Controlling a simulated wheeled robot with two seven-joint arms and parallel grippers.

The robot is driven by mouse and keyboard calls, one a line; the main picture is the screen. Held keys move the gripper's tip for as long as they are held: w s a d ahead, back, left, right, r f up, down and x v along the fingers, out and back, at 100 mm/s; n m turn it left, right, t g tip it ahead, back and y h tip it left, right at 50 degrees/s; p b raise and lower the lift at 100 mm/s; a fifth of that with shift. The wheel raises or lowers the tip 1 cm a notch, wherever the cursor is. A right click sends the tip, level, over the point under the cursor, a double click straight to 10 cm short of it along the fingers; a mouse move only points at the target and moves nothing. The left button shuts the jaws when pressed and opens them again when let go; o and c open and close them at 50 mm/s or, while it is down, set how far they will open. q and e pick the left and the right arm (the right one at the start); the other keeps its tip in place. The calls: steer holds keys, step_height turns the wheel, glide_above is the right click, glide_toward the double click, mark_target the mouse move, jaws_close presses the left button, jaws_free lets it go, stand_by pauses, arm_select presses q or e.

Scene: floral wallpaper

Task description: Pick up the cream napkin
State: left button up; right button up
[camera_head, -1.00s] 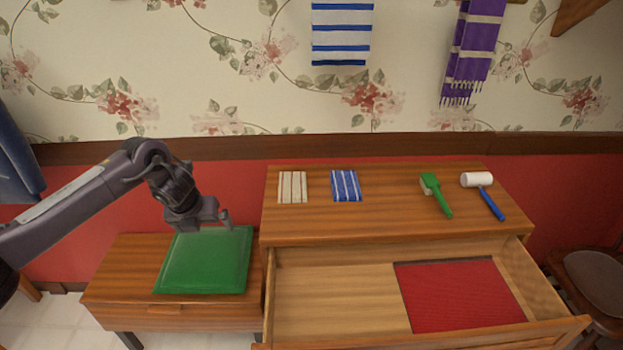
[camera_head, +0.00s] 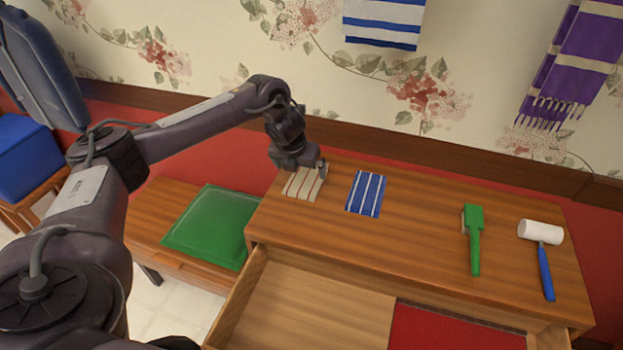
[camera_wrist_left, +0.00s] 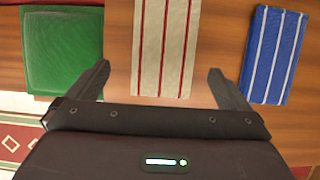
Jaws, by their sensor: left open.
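The cream napkin (camera_head: 303,185), with thin red stripes, lies flat near the left end of the dresser top. It also shows in the left wrist view (camera_wrist_left: 165,50), between and ahead of my fingers. My left gripper (camera_head: 318,172) is over the napkin in the head view and hides part of its far edge. In the left wrist view the gripper (camera_wrist_left: 160,82) has its two fingers spread apart with nothing between them but the napkin's near end and bare wood below. My right gripper is not in view.
A blue striped napkin (camera_head: 366,193) lies just right of the cream one. A green brush (camera_head: 473,240) and a white-headed mallet (camera_head: 541,233) lie further right. A green cushion (camera_head: 208,226) sits on the lower cabinet at left. The drawer (camera_head: 310,308) below stands open.

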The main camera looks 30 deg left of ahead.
mark_target(306, 178)
arm_select(q)
steer(key=shift+d+p+x, duration=0.2)
steer(key=shift+p+x, duration=0.1)
steer(key=shift+x, duration=0.9)
steer(key=x, duration=0.3)
steer(key=shift+w+d, duration=0.1)
steer(key=shift+w, duration=0.05)
steer(key=c, duration=0.8)
steer(key=shift+c, duration=1)
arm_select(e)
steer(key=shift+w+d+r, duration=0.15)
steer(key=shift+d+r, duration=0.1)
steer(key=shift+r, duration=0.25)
arm_select(q)
steer(key=shift+r, duration=0.1)
